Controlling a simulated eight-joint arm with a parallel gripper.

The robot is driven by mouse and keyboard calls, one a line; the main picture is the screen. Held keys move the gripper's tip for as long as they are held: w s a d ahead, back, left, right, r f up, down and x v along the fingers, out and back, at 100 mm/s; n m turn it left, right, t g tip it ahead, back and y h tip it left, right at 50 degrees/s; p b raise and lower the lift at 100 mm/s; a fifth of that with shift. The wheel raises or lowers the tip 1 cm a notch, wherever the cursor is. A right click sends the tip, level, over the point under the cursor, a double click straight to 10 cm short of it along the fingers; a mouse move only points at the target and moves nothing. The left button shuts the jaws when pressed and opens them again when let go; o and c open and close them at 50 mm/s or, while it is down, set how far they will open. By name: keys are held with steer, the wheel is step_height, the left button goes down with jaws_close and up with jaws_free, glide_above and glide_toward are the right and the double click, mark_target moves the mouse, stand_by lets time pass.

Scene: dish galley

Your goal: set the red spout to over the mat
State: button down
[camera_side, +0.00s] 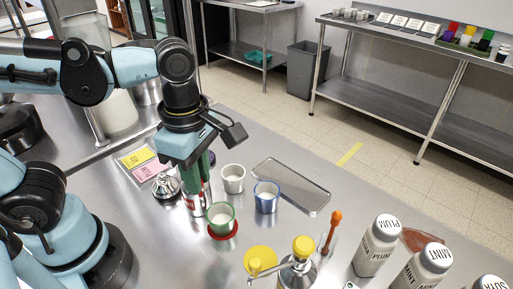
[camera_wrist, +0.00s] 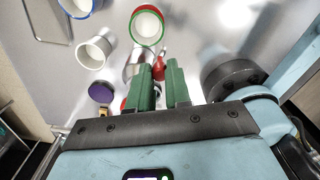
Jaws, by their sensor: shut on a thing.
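My gripper (camera_wrist: 160,84) is shut on the red spout (camera_wrist: 159,67), between its two green fingers in the wrist view. The red spout's free end points up the wrist picture toward the green-rimmed cup; I cannot tell whether its tip is over the mat. In the side view my gripper (camera_side: 198,188) points down at a silver dispenser, and its fingers largely hide the red part there. The red round mat (camera_side: 224,233) lies in front of the dispenser, with the green cup (camera_side: 220,216) standing on it and covering most of it.
A white cup (camera_side: 233,178) and a blue-rimmed cup (camera_side: 266,195) stand close by, beside a grey tray (camera_side: 292,185). A silver bell (camera_side: 166,186) is left of my gripper. A yellow-spouted dispenser (camera_side: 303,246), a yellow mat (camera_side: 259,254) and labelled bottles (camera_side: 377,246) stand at front right.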

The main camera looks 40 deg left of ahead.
steer(key=shift+w+d+n, duration=0.15)
steer(key=shift+w+n, duration=0.55)
steer(key=shift+n, duration=0.45)
steer(key=shift+w+d+n, duration=0.15)
steer(key=shift+w+n, duration=0.55)
steer(key=shift+n, duration=0.45)
steer(key=shift+w, duration=0.1)
steer(key=c, duration=1.1)
jaws_free()
steer(key=shift+o, duration=0.2)
steer(key=shift+r, duration=0.15)
step_height(320, 180, up, 12)
